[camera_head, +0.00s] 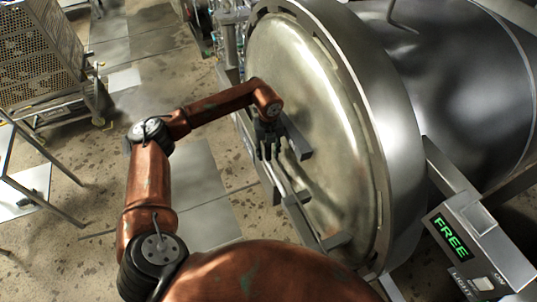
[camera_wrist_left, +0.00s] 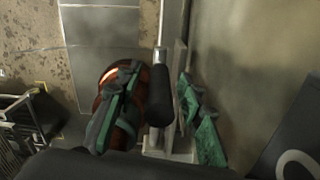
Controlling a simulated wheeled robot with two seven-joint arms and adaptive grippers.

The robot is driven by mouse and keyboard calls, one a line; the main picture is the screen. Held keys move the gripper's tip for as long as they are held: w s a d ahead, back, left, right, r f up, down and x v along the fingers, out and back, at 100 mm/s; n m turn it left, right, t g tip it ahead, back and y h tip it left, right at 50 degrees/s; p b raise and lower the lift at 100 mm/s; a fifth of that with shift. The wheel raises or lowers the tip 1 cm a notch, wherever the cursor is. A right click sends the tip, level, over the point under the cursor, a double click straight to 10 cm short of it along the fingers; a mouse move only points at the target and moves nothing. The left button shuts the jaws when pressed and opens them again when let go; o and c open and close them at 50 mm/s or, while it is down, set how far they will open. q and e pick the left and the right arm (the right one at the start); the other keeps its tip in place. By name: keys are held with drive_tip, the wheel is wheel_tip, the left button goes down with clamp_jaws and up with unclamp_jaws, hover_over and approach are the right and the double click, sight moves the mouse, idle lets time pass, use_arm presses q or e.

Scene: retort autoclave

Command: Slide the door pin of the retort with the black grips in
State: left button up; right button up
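The retort's round metal door (camera_head: 300,75) faces me, closed against the retort body (camera_head: 450,70). My left gripper (camera_head: 272,150) is at the door's near face, by a metal bar (camera_head: 284,180) on its left side. In the left wrist view a black grip (camera_wrist_left: 160,100) on a metal rod stands between the two green fingers of my left gripper (camera_wrist_left: 159,80). The fingers are apart, with a visible gap on the left of the grip and a narrower one on the right. The rest of the door pin is hidden. My right gripper is out of view.
A control box with a green "FREE" display (camera_head: 450,236) is at the lower right. A perforated metal rack (camera_head: 35,45) stands at the upper left. A table edge (camera_head: 35,205) is at the left. The floor between is mostly clear.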

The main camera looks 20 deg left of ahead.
use_arm(q)
drive_tip(key=shift+f, duration=0.95)
clamp_jaws()
